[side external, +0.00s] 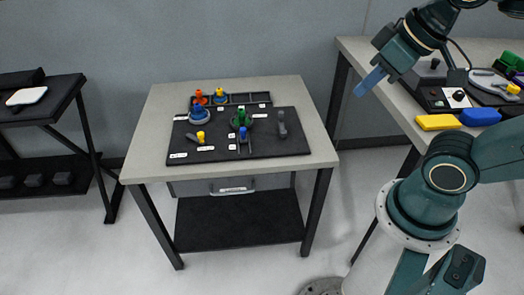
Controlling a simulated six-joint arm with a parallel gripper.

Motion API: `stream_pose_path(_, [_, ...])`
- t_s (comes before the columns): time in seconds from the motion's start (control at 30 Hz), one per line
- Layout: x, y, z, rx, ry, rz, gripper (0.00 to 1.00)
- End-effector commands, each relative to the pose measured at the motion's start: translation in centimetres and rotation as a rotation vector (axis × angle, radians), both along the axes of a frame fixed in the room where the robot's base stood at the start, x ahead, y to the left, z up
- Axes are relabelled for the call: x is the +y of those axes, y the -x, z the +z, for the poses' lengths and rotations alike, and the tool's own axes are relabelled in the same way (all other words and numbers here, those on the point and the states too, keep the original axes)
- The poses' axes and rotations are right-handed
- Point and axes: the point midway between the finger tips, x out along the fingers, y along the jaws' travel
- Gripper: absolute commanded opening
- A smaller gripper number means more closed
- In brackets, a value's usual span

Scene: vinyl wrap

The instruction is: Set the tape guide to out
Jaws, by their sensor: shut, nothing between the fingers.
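A dark board (262,150) lies on the light-topped table and carries several small fixtures with white labels too small to read. I cannot tell which one is the tape guide or how it is set. They include a blue-topped round piece (199,114), a yellow-knobbed lever (201,136), a green piece (238,120), a blue piece on a dark slide (243,134) and a grey upright piece (282,124). My gripper (369,83), with blue fingers, is shut and empty. It is raised to the right of the table, apart from the board.
A slotted tray (252,99) with orange and blue pieces sits at the board's back. A right-hand bench holds a yellow block (438,122), a blue block (481,116) and a control box (442,96). A black shelf unit (52,105) stands left. The table's front strip is clear.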

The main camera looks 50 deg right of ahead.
Motion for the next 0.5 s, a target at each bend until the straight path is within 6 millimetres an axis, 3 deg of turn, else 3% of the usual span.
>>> stream_pose_path(0.03, [0.0, 0.0, 0.0, 0.000, 0.000, 0.000, 0.00])
stream_pose_path(0.27, [0.0, -0.5, 0.3, 0.006, -0.004, -0.009, 0.43])
stream_pose_path(0.5, [-0.2, -3.1, 1.3, 0.042, -0.024, -0.057, 0.43])
